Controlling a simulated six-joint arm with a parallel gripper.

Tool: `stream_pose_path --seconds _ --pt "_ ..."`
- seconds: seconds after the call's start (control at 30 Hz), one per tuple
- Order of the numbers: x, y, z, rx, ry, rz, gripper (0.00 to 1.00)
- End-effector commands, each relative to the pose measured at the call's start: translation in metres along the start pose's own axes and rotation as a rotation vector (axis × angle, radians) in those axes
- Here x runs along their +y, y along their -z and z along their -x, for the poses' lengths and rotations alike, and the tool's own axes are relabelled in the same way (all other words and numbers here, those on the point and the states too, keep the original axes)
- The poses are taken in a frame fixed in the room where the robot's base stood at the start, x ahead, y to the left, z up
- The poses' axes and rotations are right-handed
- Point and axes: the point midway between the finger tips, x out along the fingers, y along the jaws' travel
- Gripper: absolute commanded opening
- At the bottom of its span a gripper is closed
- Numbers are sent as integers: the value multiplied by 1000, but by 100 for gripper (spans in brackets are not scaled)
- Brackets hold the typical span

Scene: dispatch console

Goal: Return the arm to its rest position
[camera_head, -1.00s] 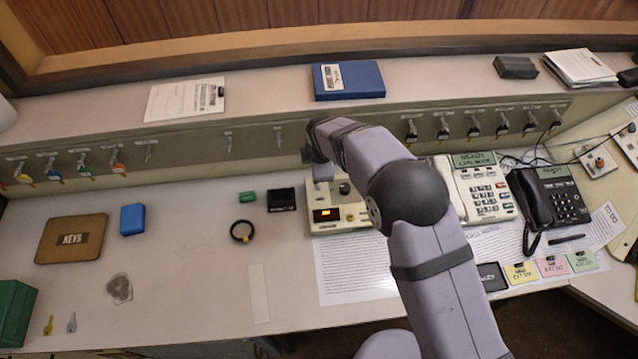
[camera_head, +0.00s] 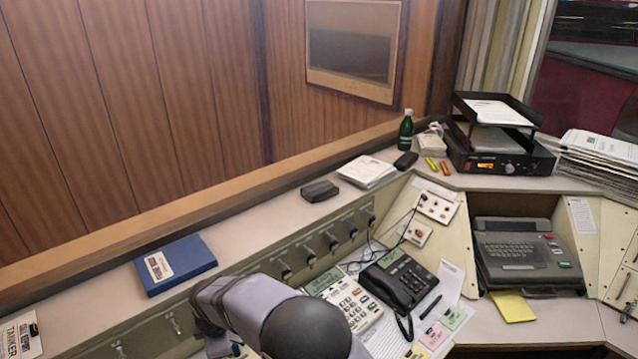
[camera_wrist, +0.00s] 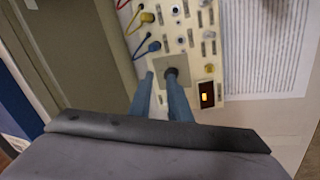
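My arm (camera_head: 285,315) reaches in from the bottom of the head view, at the lower left, and its end is largely cut off or hidden there. In the wrist view my gripper (camera_wrist: 159,76) shows two blue-grey fingers with a narrow gap and nothing visible between them.
Yellow and blue plugs with cords (camera_wrist: 146,18) are left of the panel's knobs. A white phone (camera_head: 345,300) and a black phone (camera_head: 398,280) stand right of my arm. A blue binder (camera_head: 176,265) lies on the ledge. A keyboard machine (camera_head: 525,250) sits farther right.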

Motion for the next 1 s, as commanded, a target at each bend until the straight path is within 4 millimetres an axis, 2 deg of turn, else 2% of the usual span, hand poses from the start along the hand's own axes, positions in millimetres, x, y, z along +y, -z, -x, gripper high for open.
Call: stream_pose_path --seconds 0.03,0.1,0.17,0.2,0.27,0.3,0.37,0.4,0.5,0.6,0.73,0.83,1.0 --pt "1 -33 14 -18 9 -110 17" --pt "-6 -77 32 -44 25 -276 17" --pt "-17 -114 48 -68 39 -425 17" --pt "-26 -138 59 -84 48 -526 17" --pt "-44 -172 75 -108 60 -681 17" --pt "-58 -193 86 -125 66 -786 17" --pt "-82 -222 102 -151 78 -945 17" --pt "-101 -240 112 -168 84 -1053 17" --pt "-149 -273 134 -211 97 -1313 17" --pt "-195 -294 151 -249 106 -1540 17" --pt "-243 -304 164 -288 116 -1766 17" --pt "-267 -306 169 -308 120 -1876 17" --pt "-284 -307 172 -323 123 -1956 17"
